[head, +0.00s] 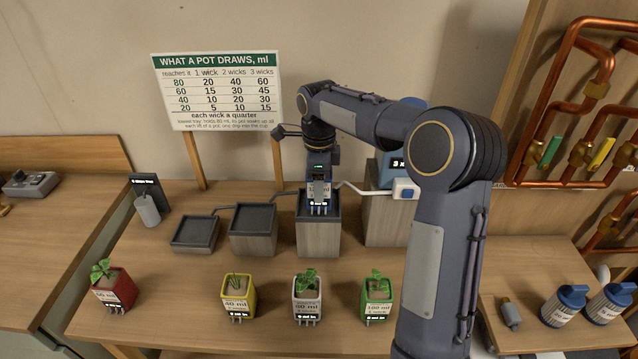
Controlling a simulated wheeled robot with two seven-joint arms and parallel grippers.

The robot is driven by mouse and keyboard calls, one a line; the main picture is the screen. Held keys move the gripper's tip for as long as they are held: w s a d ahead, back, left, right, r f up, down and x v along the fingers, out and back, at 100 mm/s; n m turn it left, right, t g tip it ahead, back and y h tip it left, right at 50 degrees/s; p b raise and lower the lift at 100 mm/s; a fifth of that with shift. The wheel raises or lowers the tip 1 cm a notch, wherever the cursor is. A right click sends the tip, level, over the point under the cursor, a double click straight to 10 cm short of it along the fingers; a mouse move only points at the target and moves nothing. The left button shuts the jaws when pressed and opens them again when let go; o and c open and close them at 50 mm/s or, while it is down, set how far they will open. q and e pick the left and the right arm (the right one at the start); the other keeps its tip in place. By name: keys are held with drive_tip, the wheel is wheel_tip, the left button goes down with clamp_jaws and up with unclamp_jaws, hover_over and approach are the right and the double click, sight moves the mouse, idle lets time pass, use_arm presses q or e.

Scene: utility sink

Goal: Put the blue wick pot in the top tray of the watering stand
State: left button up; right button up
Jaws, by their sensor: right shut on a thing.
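My right gripper (319,180) points down and is shut on the blue wick pot (319,194). The pot is upright, with a pale label and white wicks hanging from its base. It is at the top tray (336,206) of the watering stand, the tallest of three stepped blocks. The wick ends show against the tray's dark inside; I cannot tell whether the pot touches the tray floor. The middle tray (252,216) and the low tray (194,232) show no pot. The gripper hides the pot's upper part. My left gripper is not in view.
Red (113,290), yellow (238,298), white (306,300) and green (376,300) pots stand along the front. A blue reservoir (388,173) stands right of the top tray, partly behind my arm. A sign (217,92) stands behind. Blue-capped jars (564,306) are at right.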

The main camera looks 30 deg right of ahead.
drive_tip(key=shift+f, duration=0.3)
drive_tip(key=shift+f, duration=0.15)
drive_tip(key=o, duration=1.1)
